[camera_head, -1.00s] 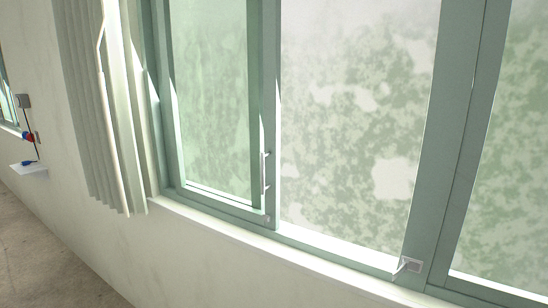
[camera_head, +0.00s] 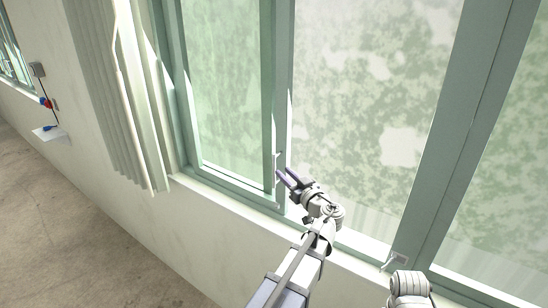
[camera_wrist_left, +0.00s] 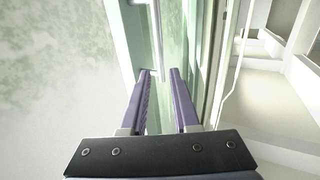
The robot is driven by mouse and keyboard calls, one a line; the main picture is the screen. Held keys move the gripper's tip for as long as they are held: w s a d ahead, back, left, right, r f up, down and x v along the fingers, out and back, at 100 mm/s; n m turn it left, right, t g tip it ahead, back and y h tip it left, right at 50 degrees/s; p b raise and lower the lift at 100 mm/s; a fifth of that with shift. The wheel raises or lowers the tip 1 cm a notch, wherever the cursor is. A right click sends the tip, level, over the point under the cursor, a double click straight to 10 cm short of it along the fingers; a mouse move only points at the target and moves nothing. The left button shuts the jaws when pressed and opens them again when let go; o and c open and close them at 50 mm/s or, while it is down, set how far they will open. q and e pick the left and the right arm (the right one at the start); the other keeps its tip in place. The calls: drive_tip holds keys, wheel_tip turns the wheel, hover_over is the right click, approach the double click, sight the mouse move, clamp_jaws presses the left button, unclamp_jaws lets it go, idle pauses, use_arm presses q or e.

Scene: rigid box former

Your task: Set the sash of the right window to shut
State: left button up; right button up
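The right window's sash (camera_head: 267,100) is a green-framed pane on the left side of the large window. A slim pale upright handle (camera_head: 277,158) is on its right stile; the handle also shows in the left wrist view (camera_wrist_left: 157,40). My left gripper (camera_head: 284,175) is open, with its purple fingers pointing at the stile close to the handle's lower end. In the left wrist view, the two fingers (camera_wrist_left: 159,72) stand apart with nothing held between them, and the handle lies just beyond their tips. The handle's lower end is partly hidden in the head view.
A small pale catch (camera_head: 394,262) sits on the lower frame at right. A pale sill (camera_head: 225,208) runs below the window. Gathered blinds (camera_head: 118,110) with a wand hang left of it.

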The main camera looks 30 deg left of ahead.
sight(275, 164)
use_arm(q)
drive_tip(key=shift+x, duration=3.9)
clamp_jaws()
